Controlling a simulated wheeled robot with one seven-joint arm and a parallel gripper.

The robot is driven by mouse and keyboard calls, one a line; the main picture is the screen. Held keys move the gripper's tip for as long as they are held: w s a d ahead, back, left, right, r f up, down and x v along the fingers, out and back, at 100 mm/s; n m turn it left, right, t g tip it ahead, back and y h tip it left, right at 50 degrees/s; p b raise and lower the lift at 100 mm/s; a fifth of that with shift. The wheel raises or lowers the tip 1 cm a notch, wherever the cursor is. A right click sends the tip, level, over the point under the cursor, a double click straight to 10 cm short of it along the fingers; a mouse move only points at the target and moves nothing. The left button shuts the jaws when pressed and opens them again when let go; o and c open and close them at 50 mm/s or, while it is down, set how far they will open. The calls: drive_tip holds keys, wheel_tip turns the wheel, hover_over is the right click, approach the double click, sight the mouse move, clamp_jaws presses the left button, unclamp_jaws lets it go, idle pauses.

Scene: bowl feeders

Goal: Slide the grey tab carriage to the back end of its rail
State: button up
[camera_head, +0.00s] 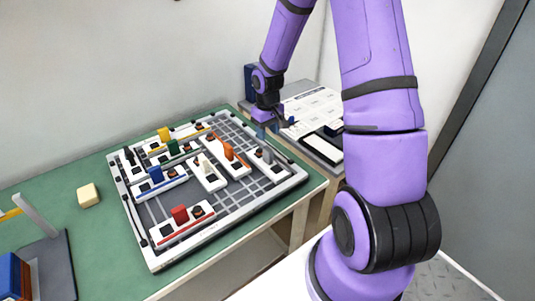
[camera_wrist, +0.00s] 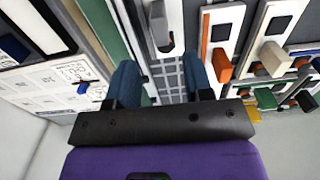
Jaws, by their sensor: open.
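The grey tab carriage (camera_head: 267,154) is at the right side of the white board (camera_head: 155,262), an upright grey tab on a pale base. In the wrist view the grey tab (camera_wrist: 160,24) stands at the top, in a pale slot along the board's edge. I cannot tell where the rail ends.
Other carriages with red (camera_head: 180,214), blue (camera_head: 156,174), green (camera_head: 173,146), yellow (camera_head: 164,134), white (camera_head: 205,167) and orange (camera_head: 229,151) tabs share the board. A cream block (camera_head: 88,195) sits on the green table (camera_head: 95,232) at left.

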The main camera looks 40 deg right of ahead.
sight(268, 149)
wheel_tip(268, 149, down, 10)
drive_tip(key=shift+r, duration=0.1)
idle(0.4)
clamp_jaws()
